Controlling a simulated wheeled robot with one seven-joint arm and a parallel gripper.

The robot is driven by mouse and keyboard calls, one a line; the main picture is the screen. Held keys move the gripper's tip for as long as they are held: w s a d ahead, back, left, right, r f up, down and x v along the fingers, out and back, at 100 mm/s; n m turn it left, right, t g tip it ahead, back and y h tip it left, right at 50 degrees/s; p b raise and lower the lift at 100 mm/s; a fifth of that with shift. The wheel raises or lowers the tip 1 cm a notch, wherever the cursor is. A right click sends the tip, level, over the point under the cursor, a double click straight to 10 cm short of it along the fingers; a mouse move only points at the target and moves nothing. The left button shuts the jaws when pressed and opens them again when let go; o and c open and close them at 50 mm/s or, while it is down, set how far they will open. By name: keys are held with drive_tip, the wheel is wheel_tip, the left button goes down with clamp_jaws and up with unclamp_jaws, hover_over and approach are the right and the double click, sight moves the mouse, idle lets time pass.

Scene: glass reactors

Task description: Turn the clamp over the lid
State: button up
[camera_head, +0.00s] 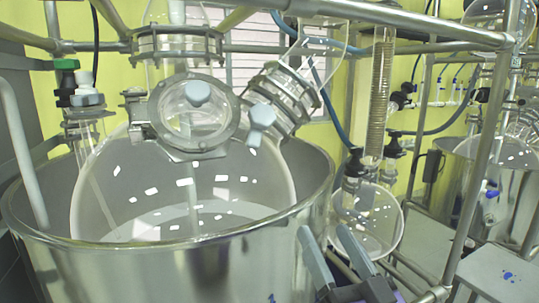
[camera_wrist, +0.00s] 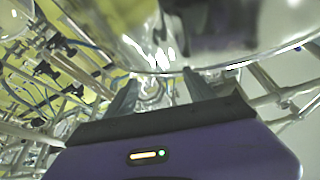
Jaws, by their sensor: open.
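The round glass lid (camera_head: 190,125) with its metal ring sits on the front of the large glass reactor vessel (camera_head: 200,185). A pale blue-grey knob (camera_head: 197,93) shows over the lid's upper part. The clamp, with a similar pale knob (camera_head: 260,117), appears at the lid's right edge, beside the ring; how it is seated is unclear. My gripper (camera_head: 325,232) is open and empty, low and to the right of the lid, apart from it, by the bath's rim. In the wrist view my gripper (camera_wrist: 158,82) points at blurred glass and metal; lid and clamp cannot be made out there.
A steel bath (camera_head: 150,262) surrounds the vessel, its rim close to my gripper. Metal frame bars (camera_head: 470,170) stand at right and cross above. A smaller round flask (camera_head: 368,215) hangs right of the bath. A flanged side neck (camera_head: 285,95) slants up behind the clamp.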

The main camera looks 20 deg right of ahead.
wheel_tip(320, 180, up, 4)
drive_tip(key=n+g+y, duration=0.3)
drive_tip(key=n+y, duration=0.4)
drive_tip(key=n, duration=0.1)
approach(265, 116)
drive_tip(key=x, duration=0.3)
drive_tip(key=shift+w+d+p, duration=0.1)
drive_tip(key=shift+w+p, duration=0.2)
drive_tip(key=shift+w, duration=0.1)
drive_tip(key=shift+n+g+h, duration=0.3)
drive_tip(key=shift+n+g, duration=0.5)
drive_tip(key=shift+n, duration=0.1)
drive_tip(key=shift+r+p+x, duration=0.2)
drive_tip(key=shift+p+x, duration=0.1)
drive_tip(key=shift+x, duration=0.95)
drive_tip(key=shift+r+p+x, duration=0.2)
drive_tip(key=shift+p+x, duration=0.05)
drive_tip(key=shift+x, duration=1)
drive_tip(key=shift+r+p+x, duration=0.15)
drive_tip(key=shift+p+x, duration=0.15)
drive_tip(key=shift+x, duration=0.95)
drive_tip(key=shift+s, duration=0.1)
drive_tip(key=c, duration=1.4)
drive_tip(key=shift+o, duration=0.2)
